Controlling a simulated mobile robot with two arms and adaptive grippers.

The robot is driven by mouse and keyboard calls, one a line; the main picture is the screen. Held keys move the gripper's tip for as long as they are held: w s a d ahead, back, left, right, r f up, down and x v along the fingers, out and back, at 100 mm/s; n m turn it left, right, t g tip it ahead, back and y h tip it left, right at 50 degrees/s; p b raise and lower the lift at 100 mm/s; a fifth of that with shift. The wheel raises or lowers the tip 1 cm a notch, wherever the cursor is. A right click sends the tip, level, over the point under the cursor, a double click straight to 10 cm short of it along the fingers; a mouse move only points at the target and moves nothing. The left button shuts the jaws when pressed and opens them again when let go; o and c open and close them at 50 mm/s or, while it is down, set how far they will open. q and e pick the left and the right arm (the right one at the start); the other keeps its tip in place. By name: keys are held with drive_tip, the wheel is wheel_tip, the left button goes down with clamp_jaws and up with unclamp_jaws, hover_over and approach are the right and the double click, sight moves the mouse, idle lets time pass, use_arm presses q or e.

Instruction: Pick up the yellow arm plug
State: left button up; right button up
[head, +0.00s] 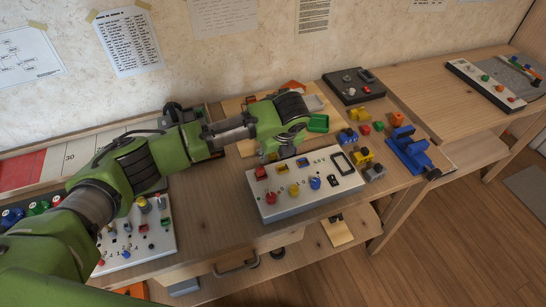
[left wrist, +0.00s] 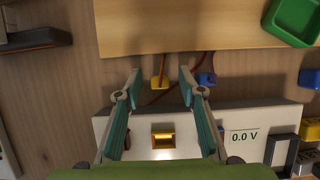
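A small yellow plug (left wrist: 159,83) lies on the wooden bench in the left wrist view, in the gap between a pale board and a white meter box (left wrist: 245,118). A dark reddish cable runs near it. My left gripper (left wrist: 161,74) points down over it with two fingers apart, one on each side of the plug in the picture. Nothing is held; how high the fingertips are above the plug is hard to tell. In the head view my left arm (head: 150,160) reaches over the bench behind the meter box (head: 300,195) and mostly hides the plug area. My right gripper is not shown.
A blue plug (left wrist: 207,78) lies just right of the right finger. A yellow socket block (left wrist: 163,136) is on the meter box, below the fingers. A green tray (head: 318,123), a blue vise (head: 408,150) and a dark box (head: 353,86) stand around.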

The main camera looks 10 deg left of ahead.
use_arm(q)
drive_tip(key=c, duration=0.9)
drive_tip(key=shift+o, duration=0.2)
drive_tip(key=shift+r, duration=0.15)
